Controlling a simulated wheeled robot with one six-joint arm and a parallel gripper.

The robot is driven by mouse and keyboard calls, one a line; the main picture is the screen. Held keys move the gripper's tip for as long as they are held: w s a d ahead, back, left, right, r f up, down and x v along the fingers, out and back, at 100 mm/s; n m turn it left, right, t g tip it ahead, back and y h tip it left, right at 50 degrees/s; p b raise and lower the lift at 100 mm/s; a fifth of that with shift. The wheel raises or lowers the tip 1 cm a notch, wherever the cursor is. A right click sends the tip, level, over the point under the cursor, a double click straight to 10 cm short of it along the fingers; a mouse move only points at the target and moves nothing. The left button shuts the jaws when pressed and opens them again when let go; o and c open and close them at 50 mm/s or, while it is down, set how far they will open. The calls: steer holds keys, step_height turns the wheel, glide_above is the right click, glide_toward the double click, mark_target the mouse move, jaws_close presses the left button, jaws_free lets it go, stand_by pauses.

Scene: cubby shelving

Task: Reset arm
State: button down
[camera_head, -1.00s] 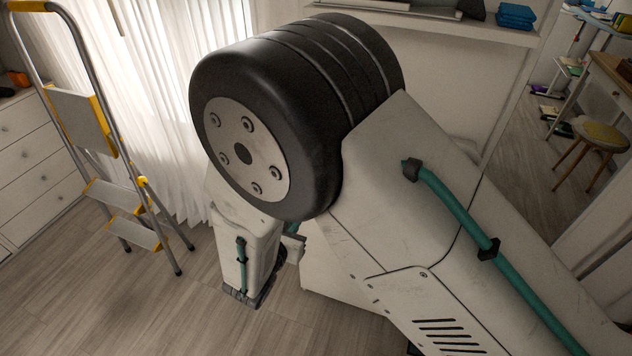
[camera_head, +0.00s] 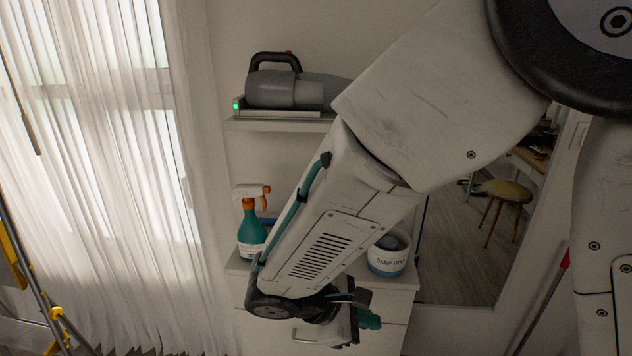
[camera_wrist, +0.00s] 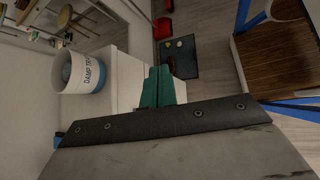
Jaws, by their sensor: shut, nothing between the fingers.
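My arm reaches from the upper right down to the middle of the head view, in front of a white wall. My gripper (camera_head: 366,312) is at its lower end, with teal fingers, in front of a small white cabinet (camera_head: 390,300). The fingers are partly hidden behind my wrist there. In the wrist view my gripper (camera_wrist: 163,75) shows its teal fingers together, shut and holding nothing.
A teal spray bottle (camera_head: 251,233) and a white tub labelled "DAMP TRAP" (camera_head: 388,255) stand on the cabinet, beside my forearm. A grey handheld vacuum (camera_head: 287,88) sits on a wall shelf (camera_head: 275,125). A stool (camera_head: 503,192) shows at right; a ladder (camera_head: 40,300) at left.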

steer(key=s+d+r+m+g+y, duration=0.1)
steer(key=s+d+r+m+y, duration=0.8)
steer(key=s+d+r+m, duration=0.5)
steer(key=d+r+m, duration=0.2)
steer(key=d, duration=0.1)
steer(key=shift+s+d, duration=0.15)
steer(key=shift+d, duration=0.05)
